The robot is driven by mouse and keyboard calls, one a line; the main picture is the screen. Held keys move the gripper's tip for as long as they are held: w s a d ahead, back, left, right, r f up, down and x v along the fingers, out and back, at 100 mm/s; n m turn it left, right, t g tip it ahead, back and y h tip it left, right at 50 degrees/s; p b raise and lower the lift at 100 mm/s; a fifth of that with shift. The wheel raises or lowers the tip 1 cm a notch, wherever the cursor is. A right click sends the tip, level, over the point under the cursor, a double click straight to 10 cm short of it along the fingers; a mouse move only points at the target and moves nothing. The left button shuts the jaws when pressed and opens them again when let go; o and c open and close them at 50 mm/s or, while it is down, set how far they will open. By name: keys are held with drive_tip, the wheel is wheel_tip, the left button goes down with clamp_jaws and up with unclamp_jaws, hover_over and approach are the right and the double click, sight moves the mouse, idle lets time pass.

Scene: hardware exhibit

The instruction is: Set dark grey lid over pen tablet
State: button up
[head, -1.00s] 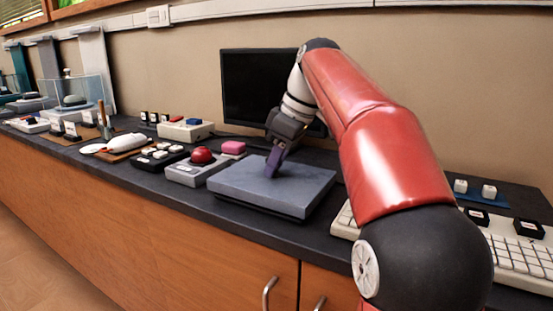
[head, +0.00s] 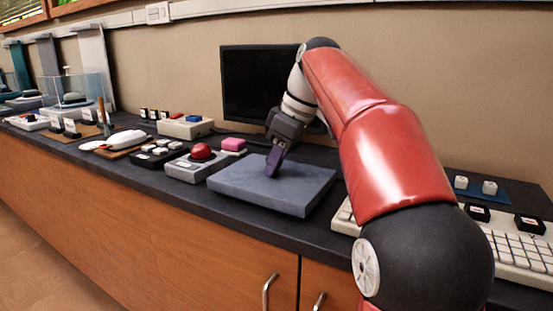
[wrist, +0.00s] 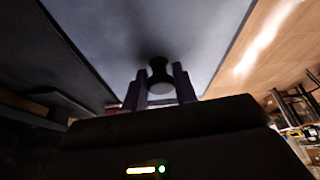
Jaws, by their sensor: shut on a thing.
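The dark grey lid (head: 270,184) is a broad, flat grey-blue slab, lying level at the front of the dark counter in the head view. Its lower edge looks at or very near the countertop; I cannot tell whether it touches. My gripper (head: 273,161) is above the middle of the lid, pointing down. In the wrist view its two purple fingers (wrist: 160,88) are shut on the lid's dark round knob (wrist: 160,72), with the lid's top (wrist: 120,30) filling the upper picture. The pen tablet does not show; anything beneath the lid is hidden.
A white keyboard (head: 520,255) is at the right, partly behind my arm. A black monitor (head: 245,90) stands behind. The counter's front edge is near the lid.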

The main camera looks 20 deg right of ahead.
drive_tip(key=shift+f+b, duration=0.35)
drive_tip(key=shift+f, duration=0.2)
drive_tip(key=o, duration=1.6)
drive_tip(key=shift+r+p, duration=3.55)
drive_tip(key=shift+p, duration=0.15)
drive_tip(key=shift+s+f, duration=0.1)
